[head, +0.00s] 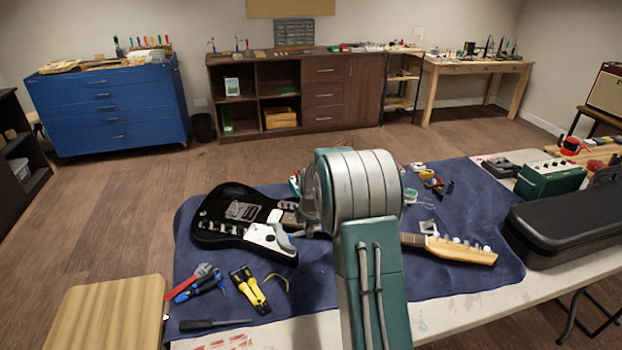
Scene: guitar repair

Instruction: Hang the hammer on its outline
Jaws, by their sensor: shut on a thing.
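My arm rises from the bottom centre and its large grey and green joint covers the middle of the table. My gripper is not visible; it may be hidden behind this joint. I cannot make out a hammer or a hammer outline anywhere in the head view. A brown board at the top centre edge is cut off, and its visible part is plain.
A black-and-white guitar (240,215) lies on a blue cloth (480,200). Beyond are a blue cabinet (110,110), brown shelving (330,95) and open floor.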

